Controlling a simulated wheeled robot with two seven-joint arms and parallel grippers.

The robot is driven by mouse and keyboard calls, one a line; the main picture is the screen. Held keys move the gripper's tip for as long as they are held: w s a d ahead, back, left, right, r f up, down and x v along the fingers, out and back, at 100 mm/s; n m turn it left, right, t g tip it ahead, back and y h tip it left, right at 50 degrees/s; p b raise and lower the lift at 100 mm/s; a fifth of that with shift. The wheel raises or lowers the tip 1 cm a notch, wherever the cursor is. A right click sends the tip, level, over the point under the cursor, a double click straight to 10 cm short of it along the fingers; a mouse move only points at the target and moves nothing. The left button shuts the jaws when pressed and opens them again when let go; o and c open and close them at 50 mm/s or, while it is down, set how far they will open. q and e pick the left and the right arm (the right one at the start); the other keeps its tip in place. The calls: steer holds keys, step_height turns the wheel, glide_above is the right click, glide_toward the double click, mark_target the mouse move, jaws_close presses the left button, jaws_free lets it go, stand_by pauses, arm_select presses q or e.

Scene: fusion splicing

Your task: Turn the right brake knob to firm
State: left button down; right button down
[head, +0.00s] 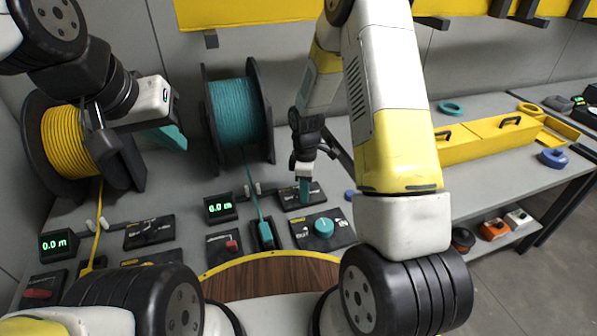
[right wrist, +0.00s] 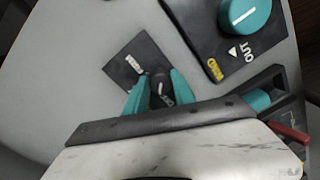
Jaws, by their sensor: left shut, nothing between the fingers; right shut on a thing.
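The right brake knob (right wrist: 159,88) is a small dark knob with a white mark, on a black plate (right wrist: 125,62) with white lettering. My right gripper (right wrist: 158,92) has its teal fingers closed on either side of the knob. In the head view my right gripper (head: 304,188) points down onto the black plate (head: 317,195) in front of the teal spool; the knob is hidden there by the fingers. I cannot read the knob's setting. My left gripper (head: 172,138) is shut and empty, held up between the two spools.
A teal dial (head: 323,226) on a black plate lies just in front of the right gripper. The teal cable spool (head: 237,112) stands behind it, and the yellow cable spool (head: 70,140) is at the left. Displays reading 0.0 m (head: 220,208) stand nearby. Yellow boxes (head: 480,138) are at the right.

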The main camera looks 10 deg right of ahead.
steer(key=m, duration=0.4)
steer(key=shift+m, duration=0.3)
steer(key=m, duration=0.5)
steer(key=shift+m, duration=0.3)
steer(key=m, duration=0.5)
steer(key=shift+s+a, duration=0.1)
steer(key=shift+m+t, duration=0.3)
steer(key=shift+m, duration=2.5)
steer(key=c, duration=1.1)
jaws_free()
steer(key=shift+o, duration=0.2)
steer(key=shift+r, duration=0.1)
